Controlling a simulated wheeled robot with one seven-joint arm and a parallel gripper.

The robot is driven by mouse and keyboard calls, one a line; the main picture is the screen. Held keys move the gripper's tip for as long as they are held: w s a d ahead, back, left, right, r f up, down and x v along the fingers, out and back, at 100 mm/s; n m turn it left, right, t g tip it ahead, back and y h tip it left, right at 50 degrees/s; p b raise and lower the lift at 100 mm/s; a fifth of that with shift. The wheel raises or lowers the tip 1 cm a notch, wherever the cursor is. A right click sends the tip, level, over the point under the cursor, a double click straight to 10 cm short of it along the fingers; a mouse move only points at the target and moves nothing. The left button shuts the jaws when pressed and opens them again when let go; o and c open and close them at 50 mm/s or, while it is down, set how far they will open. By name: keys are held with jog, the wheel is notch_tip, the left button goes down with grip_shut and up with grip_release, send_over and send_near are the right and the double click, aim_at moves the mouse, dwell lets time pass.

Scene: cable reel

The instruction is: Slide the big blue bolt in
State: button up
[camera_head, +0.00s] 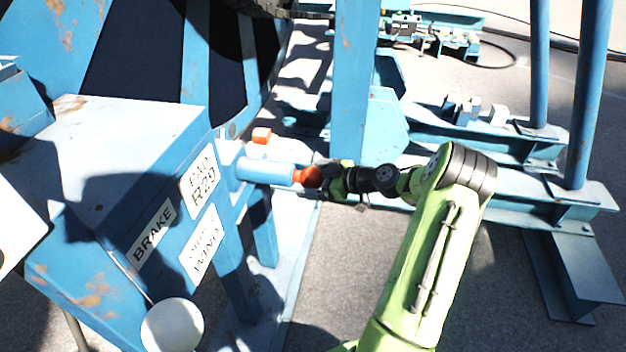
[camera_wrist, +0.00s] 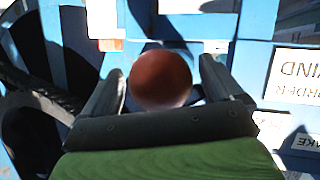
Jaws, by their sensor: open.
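The big blue bolt (camera_head: 265,171) sticks out to the right from the side of the blue housing. It ends in a round orange-red knob (camera_head: 308,177). In the wrist view the knob (camera_wrist: 161,79) sits between the two fingers of my gripper (camera_wrist: 163,88). My gripper (camera_head: 328,179) is open, at the knob's right side in the head view. A gap shows between the knob and the right finger in the wrist view; whether the left finger touches cannot be told. The bolt's shaft behind the knob is mostly hidden in the wrist view.
A blue box with BRAKE (camera_head: 152,234) and other labels stands to the left. A small orange block (camera_head: 261,135) is just behind the bolt. A blue post (camera_head: 356,80) rises behind my gripper, with blue beams to the right. Grey floor (camera_head: 330,270) is open below.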

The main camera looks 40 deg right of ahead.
aim_at(273, 173)
jog(key=c, duration=1.4)
jog(key=w+a+b, duration=0.2)
jog(key=w+a, duration=0.1)
jog(key=w, duration=0.1)
jog(key=w+a+b, duration=0.2)
jog(key=w+a, duration=0.1)
jog(key=a, duration=0.1)
jog(key=shift+w+f+b, duration=0.1)
jog(key=shift+w+b, duration=0.25)
jog(key=shift+w, duration=0.05)
jog(key=shift+c, duration=0.2)
jog(key=shift+w+a, duration=0.15)
jog(key=shift+a, duration=0.05)
jog(key=o, duration=1.4)
jog(key=shift+w+a, duration=0.1)
jog(key=shift+w, duration=0.05)
jog(key=shift+o, duration=0.2)
